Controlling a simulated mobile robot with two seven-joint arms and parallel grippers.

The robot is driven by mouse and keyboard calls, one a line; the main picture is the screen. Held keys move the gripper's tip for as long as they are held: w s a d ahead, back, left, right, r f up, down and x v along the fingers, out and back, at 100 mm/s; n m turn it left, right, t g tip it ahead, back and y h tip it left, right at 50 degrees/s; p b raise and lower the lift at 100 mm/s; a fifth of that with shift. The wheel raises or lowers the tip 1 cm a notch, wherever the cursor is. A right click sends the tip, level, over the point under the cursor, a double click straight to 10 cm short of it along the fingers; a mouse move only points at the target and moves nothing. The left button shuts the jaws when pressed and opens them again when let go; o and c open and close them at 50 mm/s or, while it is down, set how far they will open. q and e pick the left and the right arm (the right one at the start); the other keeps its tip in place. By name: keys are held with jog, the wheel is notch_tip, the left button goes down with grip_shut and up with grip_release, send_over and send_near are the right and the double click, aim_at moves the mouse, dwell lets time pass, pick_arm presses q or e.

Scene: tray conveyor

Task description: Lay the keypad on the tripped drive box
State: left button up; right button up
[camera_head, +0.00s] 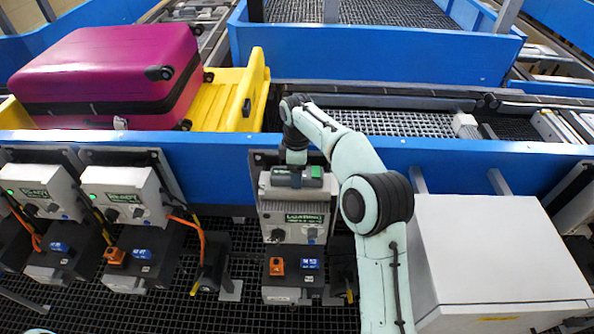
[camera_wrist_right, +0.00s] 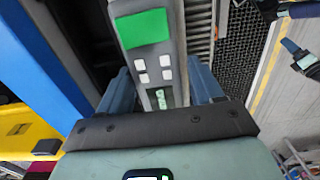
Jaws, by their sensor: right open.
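The keypad (camera_head: 310,174) is a grey-black handheld unit with a green screen and pale buttons. In the head view it lies across the top of the middle drive box (camera_head: 292,222), whose display seems to read "LOADING". My right gripper (camera_head: 293,163) is just over the keypad, at its middle. In the right wrist view the keypad (camera_wrist_right: 146,30) runs between the two blue fingers (camera_wrist_right: 160,88), which are open on either side of it. Whether a finger touches it I cannot tell. My left gripper is not in view.
Two drive boxes with green "READY" displays (camera_head: 122,193) stand at the left. A white cabinet (camera_head: 490,250) stands at the right. Behind the boxes runs a blue conveyor wall (camera_head: 450,165). A magenta suitcase (camera_head: 110,65) lies in a yellow tray (camera_head: 225,100) beyond it.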

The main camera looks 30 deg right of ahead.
jog(key=shift+r, duration=0.1)
notch_tip(320, 180, up, 6)
jog(key=shift+r+p, duration=0.1)
jog(key=shift+p, duration=0.7)
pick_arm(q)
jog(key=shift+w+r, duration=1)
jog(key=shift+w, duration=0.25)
pick_arm(e)
notch_tip(320, 180, up, 6)
